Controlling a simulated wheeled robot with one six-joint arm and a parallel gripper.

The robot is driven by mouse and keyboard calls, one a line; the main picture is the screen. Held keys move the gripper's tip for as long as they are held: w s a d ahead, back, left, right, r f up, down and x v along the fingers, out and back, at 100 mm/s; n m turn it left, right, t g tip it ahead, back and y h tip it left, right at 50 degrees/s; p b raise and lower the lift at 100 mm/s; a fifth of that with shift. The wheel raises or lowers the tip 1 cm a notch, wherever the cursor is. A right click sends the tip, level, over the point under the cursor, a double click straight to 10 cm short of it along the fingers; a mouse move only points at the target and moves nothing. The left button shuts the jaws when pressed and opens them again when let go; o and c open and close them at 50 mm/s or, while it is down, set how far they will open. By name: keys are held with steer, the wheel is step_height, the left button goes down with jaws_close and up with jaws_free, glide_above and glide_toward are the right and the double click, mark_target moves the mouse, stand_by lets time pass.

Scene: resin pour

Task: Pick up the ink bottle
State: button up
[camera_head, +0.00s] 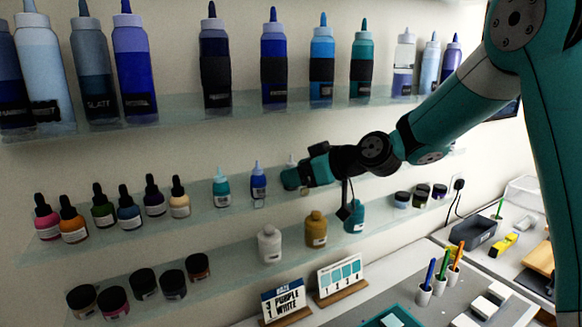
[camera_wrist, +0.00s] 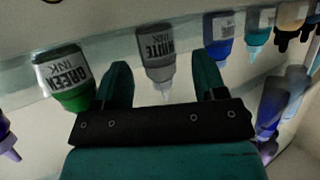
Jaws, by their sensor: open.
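A grey-white bottle labelled white ink (camera_wrist: 157,45) shows in the wrist view, between the two teal fingers of my gripper (camera_wrist: 162,72). The fingers are open, one on each side, and I cannot tell whether they touch it. A green ink bottle (camera_wrist: 63,78) is just left of the fingers. A blue ink bottle (camera_wrist: 219,38) and a teal one (camera_wrist: 260,28) are to the right. In the head view my gripper (camera_head: 294,178) is at the middle shelf and hides most of the white bottle. The blue bottle (camera_head: 258,182) and teal bottle (camera_head: 221,189) stand left of it.
Tall bottles stand on the shelf above; jars and bottles stand below. A card (camera_head: 284,299) reads 3 purple, 1 white.

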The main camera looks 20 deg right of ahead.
mark_target(291, 163)
steer(key=shift+p+x, duration=0.35)
steer(key=shift+x, duration=0.8)
steer(key=c, duration=1)
steer(key=shift+r, duration=0.1)
steer(key=shift+r+b, duration=0.5)
steer(key=shift+b, duration=0.1)
step_height(291, 163, up, 2)
steer(key=shift+r+b, duration=0.1)
steer(key=shift+b, duration=0.7)
steer(key=s+d+b, duration=0.3)
steer(key=s+b, duration=0.4)
steer(key=s, duration=1)
steer(key=shift+s+d+b, duration=0.25)
steer(key=shift+s+b, duration=0.1)
steer(key=shift+r, duration=0.1)
